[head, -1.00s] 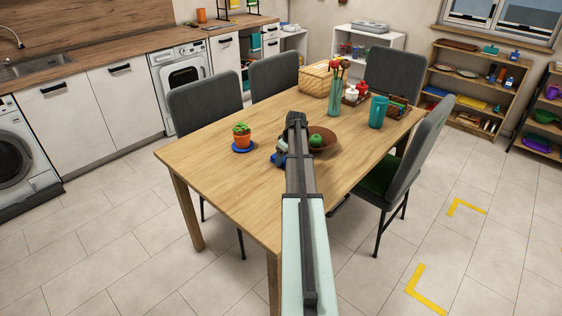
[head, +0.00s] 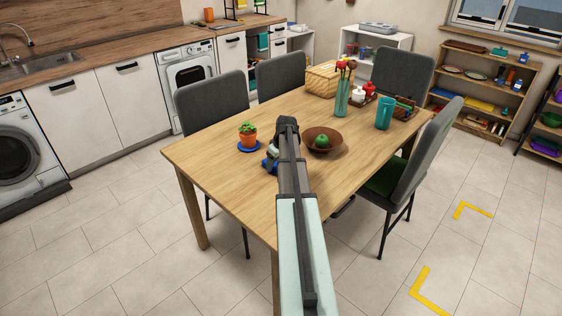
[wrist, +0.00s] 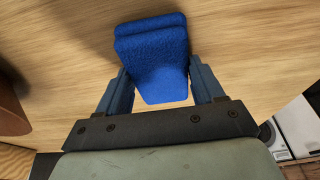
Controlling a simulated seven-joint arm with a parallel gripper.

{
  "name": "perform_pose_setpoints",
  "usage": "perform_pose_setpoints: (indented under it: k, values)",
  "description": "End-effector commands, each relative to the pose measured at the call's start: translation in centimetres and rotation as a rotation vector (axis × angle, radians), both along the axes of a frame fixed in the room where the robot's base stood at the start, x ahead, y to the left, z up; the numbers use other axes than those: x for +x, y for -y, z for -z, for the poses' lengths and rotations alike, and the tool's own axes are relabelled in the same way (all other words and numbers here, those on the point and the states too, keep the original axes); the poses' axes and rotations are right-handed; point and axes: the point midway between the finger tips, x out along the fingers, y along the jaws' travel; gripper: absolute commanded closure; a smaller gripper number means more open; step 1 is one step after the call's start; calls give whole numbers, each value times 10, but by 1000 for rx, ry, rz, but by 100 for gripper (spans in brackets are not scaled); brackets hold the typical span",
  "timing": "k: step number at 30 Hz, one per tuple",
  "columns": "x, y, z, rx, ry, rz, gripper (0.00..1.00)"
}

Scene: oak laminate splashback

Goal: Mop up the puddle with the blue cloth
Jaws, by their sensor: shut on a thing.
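The blue cloth (wrist: 152,38) is folded into a thick pad and held between the two fingers of my gripper (wrist: 159,75) in the wrist view. It is over the wooden table top; I cannot tell whether it touches the wood. In the head view my gripper (head: 270,163) is low over the table (head: 215,172), between the potted plant and the brown bowl, largely hidden by my arm. Only a bit of blue shows there. I cannot make out a puddle in either view; my arm covers part of the table.
A potted plant (head: 248,133) on a blue saucer stands left of my gripper. A brown bowl (head: 333,146) with a green fruit is just right. A teal vase (head: 342,98), teal cup (head: 384,112) and basket (head: 322,79) stand farther back. The table's front left is clear.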

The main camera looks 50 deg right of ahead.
Motion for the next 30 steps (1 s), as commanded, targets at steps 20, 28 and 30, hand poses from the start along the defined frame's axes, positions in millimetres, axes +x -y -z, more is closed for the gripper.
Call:
perform_pose_setpoints:
  k: [20, 28, 30]
  values:
    - [0, 2, -75, -2, 1, 1, 61]
    - [0, 2, -78, -1, 1, 0, 61]
    - [0, 2, -78, -1, 1, 0, 61]
